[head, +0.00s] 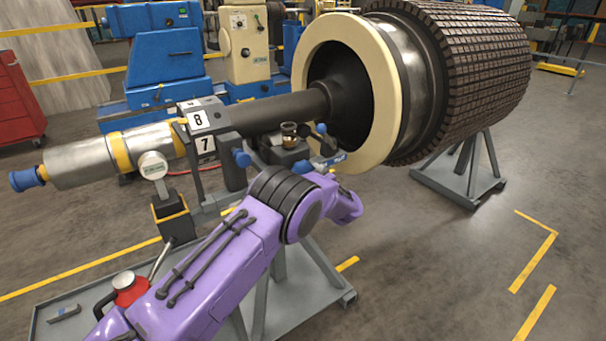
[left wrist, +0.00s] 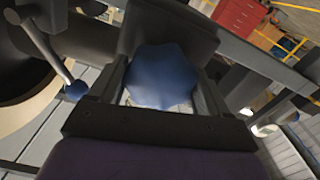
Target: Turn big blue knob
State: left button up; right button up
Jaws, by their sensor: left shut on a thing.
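The big blue knob (left wrist: 163,78) has a lobed rim and fills the space between the two dark jaws of my left gripper (left wrist: 165,92) in the left wrist view. The gripper is shut on it. In the head view my purple left arm reaches in from the lower left to the stand beside the rotor. The gripper there is mostly hidden behind its own wrist, and a blue patch (head: 333,160) shows just past it; I cannot tell whether that is the knob. How far the knob is turned cannot be seen. My right gripper is not in view.
The large rotor (head: 470,75) with its cream ring (head: 382,105) stands close beyond my gripper. Its shaft (head: 275,110) rests on the grey stand. Floor at right is clear.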

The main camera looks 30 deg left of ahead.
pick_arm(q)
jog(key=n+b, duration=0.3)
jog(key=n, duration=0.1)
jog(key=shift+f, duration=0.2)
jog(key=shift+r+n+b, duration=0.1)
jog(key=shift+n+b, duration=1.4)
jog(key=shift+n, duration=0.7)
jog(key=shift+r+n, duration=0.1)
jog(key=shift+n, duration=0.2)
jog(key=o, duration=1)
jog(key=shift+d, duration=0.1)
jog(key=b+v, duration=0.1)
jog(key=v, duration=0.9)
jog(key=shift+d, duration=0.2)
jog(key=shift+s, duration=0.1)
